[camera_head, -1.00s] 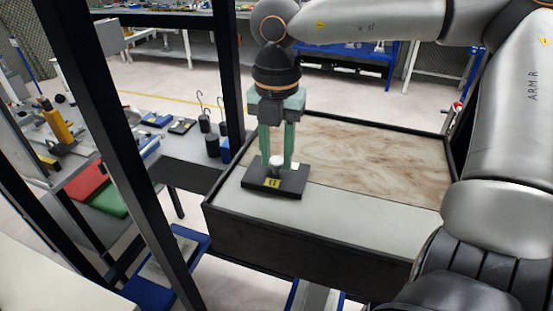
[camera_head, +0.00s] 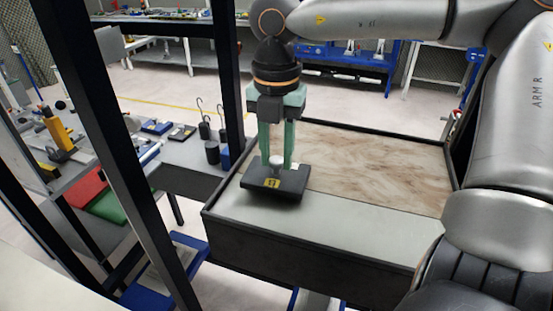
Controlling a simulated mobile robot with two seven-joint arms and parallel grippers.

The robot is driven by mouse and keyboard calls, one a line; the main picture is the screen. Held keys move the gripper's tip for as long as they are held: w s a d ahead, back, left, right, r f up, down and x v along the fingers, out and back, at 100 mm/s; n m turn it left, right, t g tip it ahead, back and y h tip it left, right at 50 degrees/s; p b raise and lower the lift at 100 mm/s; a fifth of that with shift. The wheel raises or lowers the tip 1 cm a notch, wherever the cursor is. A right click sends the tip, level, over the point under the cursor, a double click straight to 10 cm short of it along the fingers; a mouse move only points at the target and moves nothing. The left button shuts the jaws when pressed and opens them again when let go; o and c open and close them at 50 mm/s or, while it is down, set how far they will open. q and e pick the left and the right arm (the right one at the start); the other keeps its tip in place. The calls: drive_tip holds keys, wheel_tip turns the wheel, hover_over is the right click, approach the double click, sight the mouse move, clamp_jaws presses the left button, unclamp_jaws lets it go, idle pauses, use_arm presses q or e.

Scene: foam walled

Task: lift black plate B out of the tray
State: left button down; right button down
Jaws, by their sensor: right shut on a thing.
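The black plate (camera_head: 258,184) has a yellow label on its front and a pale knob (camera_head: 276,161) on top. I cannot read the label clearly. My right gripper (camera_head: 276,160) points straight down, its two green fingers on either side of the knob, shut on the plate's knob. The plate is over the front left part of the black-walled tray (camera_head: 310,247), seemingly just above its grey floor, with a soft shadow below. The gap is too small to judge exactly. My left gripper is not in view.
A brown marbled panel (camera_head: 380,166) fills the back of the tray. A dark upright post (camera_head: 127,165) stands left of the tray, another (camera_head: 228,75) behind it. A side table (camera_head: 180,165) with hooked weights and small blocks stands at left. The tray's front right floor is clear.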

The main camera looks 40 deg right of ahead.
drive_tip(key=w+d+r+p, duration=0.1)
drive_tip(key=w+d+r, duration=0.7)
drive_tip(key=w+r, duration=0.3)
drive_tip(key=shift+w+r, duration=0.2)
drive_tip(key=shift+w, duration=0.05)
drive_tip(key=shift+a, duration=0.1)
